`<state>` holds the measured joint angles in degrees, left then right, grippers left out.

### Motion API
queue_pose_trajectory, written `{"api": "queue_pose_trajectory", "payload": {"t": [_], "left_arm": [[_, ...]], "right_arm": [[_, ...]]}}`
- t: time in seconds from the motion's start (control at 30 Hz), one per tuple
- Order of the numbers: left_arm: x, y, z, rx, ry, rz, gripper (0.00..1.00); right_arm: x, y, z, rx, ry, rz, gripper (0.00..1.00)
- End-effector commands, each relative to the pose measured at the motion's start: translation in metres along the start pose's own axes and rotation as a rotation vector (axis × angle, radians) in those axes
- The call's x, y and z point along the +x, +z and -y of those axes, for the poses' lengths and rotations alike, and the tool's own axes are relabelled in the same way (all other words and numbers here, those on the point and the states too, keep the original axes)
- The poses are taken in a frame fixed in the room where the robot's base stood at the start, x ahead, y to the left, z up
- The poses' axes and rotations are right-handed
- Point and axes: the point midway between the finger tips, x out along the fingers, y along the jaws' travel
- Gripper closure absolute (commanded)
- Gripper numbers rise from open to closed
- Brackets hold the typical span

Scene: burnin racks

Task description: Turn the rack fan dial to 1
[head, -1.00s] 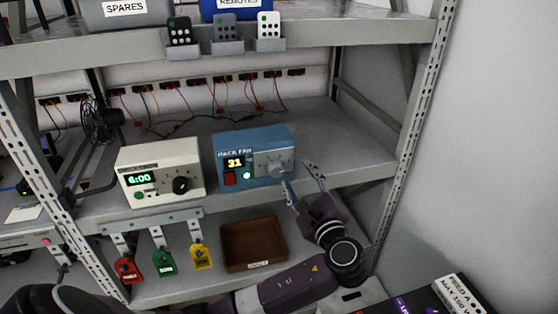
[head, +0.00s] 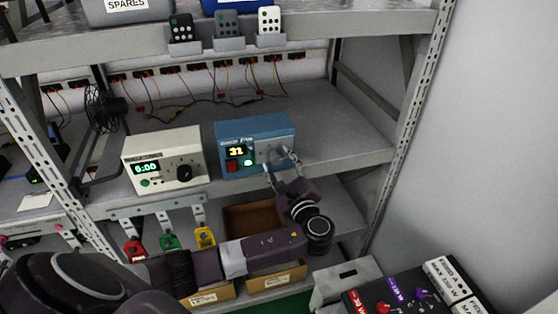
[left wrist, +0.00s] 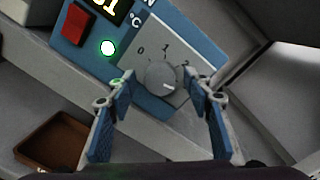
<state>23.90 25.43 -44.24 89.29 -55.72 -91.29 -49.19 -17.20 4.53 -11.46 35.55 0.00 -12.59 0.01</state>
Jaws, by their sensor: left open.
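The blue rack fan box (head: 228,133) stands on the middle shelf, with a lit display, red switch and green light. Its grey dial (head: 272,153) is partly hidden by my gripper in the head view. In the left wrist view the dial (left wrist: 161,76) sits on a grey plate marked 0, 1 and 2. A pale mark shows on its lower right; I cannot tell its setting for sure. My left gripper (head: 280,159) is open in front of the dial. In the left wrist view its fingers (left wrist: 160,84) lie either side of the knob, apparently not touching it. My right gripper is out of view.
A cream box (head: 160,145) reading 6:00 with a black knob stands left of the fan box. A brown tray (head: 252,212) and coloured tags (head: 170,242) are below. Remotes (head: 228,25) sit in holders above. The shelf right of the fan box is clear.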

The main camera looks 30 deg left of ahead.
Motion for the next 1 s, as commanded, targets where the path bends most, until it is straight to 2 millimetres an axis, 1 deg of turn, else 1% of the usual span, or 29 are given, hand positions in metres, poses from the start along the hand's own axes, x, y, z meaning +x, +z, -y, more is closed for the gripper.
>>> {"api": "queue_pose_trajectory", "payload": {"t": [0.13,0.17,0.5,0.53,0.77,1.0], "left_arm": [[0.000,0.000,0.000,0.000,0.000,0.000,0.53],[0.000,0.000,0.000,0.000,0.000,0.000,0.56],[0.000,0.000,0.000,0.000,0.001,0.000,0.93],[0.000,0.000,0.000,0.000,0.001,0.000,0.95],[-0.001,-0.001,-0.001,-0.022,0.003,-0.002,0.95],[-0.002,-0.004,-0.003,-0.134,0.008,-0.008,0.95]], "right_arm": [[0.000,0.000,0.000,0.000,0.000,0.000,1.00],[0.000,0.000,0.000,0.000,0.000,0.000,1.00],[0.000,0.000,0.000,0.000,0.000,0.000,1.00],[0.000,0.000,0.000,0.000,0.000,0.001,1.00],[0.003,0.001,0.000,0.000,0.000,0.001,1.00],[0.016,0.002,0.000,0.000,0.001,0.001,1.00]]}}
